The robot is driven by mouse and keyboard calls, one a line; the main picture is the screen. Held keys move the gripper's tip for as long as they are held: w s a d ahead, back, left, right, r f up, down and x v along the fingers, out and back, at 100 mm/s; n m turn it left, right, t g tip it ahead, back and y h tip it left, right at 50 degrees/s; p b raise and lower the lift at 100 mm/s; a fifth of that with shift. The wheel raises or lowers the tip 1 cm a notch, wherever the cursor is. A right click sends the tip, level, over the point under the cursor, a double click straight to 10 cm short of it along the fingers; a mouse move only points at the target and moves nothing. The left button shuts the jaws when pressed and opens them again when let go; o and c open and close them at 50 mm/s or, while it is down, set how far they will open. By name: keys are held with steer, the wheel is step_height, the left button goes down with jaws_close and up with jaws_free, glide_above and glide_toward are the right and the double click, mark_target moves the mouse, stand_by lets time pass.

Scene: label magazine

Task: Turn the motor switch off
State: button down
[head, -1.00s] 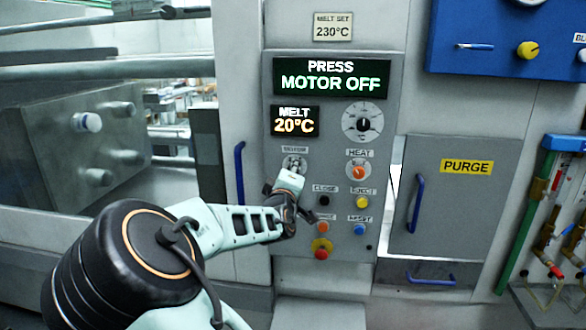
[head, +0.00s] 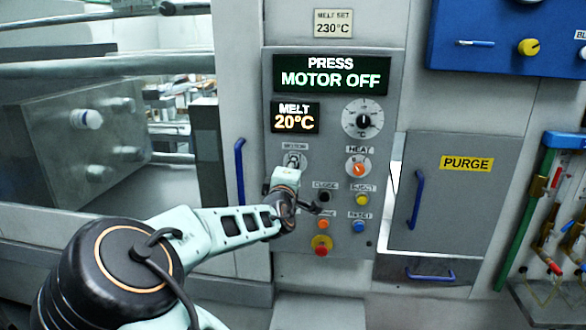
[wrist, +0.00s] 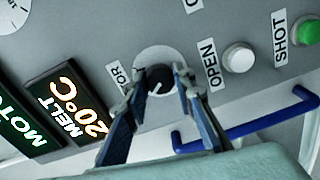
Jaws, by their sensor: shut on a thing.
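The motor switch is a round black knob (wrist: 158,78) with a white pointer line on a pale round plate in the wrist view. Its line slants toward the lower left in that picture. The label beside it is partly covered, with only its last letters readable. My gripper (wrist: 160,88) has one finger on each side of the knob and is shut on it. In the head view the switch plate (head: 294,159) shows just above my gripper, which hides its lower part. The display (head: 331,76) reads "PRESS MOTOR OFF".
The melt display (head: 295,118) reads 20°C. The heat knob (head: 358,168) and several coloured buttons sit right of and below my gripper. A blue handle (head: 240,172) is left of the panel. In the wrist view a white button (wrist: 238,57) and a blue bar (wrist: 250,124) lie close to the fingers.

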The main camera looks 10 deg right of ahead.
steer(key=c, duration=1.6)
jaws_free()
steer(key=shift+s, duration=0.1)
steer(key=v, duration=1.2)
